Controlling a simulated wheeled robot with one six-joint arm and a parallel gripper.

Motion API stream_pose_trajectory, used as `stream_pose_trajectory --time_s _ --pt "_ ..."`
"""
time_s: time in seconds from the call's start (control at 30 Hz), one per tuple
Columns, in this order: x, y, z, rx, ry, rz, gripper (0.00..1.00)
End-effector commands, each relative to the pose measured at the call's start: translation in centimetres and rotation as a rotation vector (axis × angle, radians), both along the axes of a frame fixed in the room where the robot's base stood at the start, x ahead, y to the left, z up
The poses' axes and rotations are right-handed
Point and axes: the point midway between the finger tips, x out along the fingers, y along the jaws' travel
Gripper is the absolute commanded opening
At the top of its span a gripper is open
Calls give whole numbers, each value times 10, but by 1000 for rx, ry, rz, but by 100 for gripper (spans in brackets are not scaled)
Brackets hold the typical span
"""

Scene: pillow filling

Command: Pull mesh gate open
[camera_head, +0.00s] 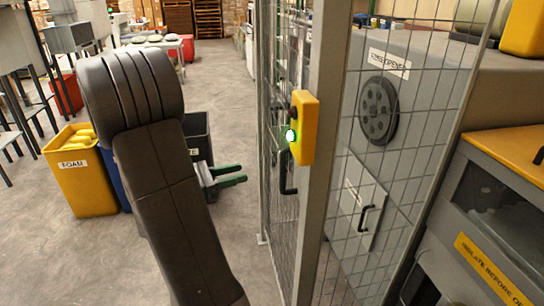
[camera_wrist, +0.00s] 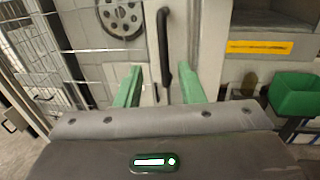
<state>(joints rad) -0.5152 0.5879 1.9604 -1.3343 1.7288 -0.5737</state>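The mesh gate (camera_head: 279,215) is a grey wire panel in a metal frame, right of centre in the head view. Its black handle (camera_head: 288,178) is upright, below a yellow box. My gripper (camera_head: 238,175) has green fingers that reach right towards the gate, with a visible gap before the handle. In the wrist view the fingers of my gripper (camera_wrist: 160,88) are spread apart and hold nothing. A black vertical handle (camera_wrist: 164,45) shows between them, ahead of the tips; it appears to be the gate's. Part of my gripper is hidden behind my arm.
The yellow box (camera_head: 303,127) with a lit green button is on the gate post. A grey machine (camera_head: 400,140) with a round black disc stands behind the mesh. A yellow foam bin (camera_head: 82,175) and a dark bin (camera_head: 198,137) stand left. The floor before the gate is clear.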

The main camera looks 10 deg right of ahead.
Motion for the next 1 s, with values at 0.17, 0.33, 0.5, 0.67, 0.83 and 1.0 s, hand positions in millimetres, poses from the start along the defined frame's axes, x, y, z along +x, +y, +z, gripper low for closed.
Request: stream_pose_trajectory --time_s 0.17,0.33,0.5,0.67,0.83,1.0 --pt "3 -19 1 0 0 -5 35" --pt "9 -45 1 1 -1 -6 35" --pt "15 -71 1 1 1 -6 35" --pt "21 -94 1 1 0 -6 35" --pt "26 -115 1 1 -1 -5 35" --pt "29 -128 1 1 -1 -3 35"
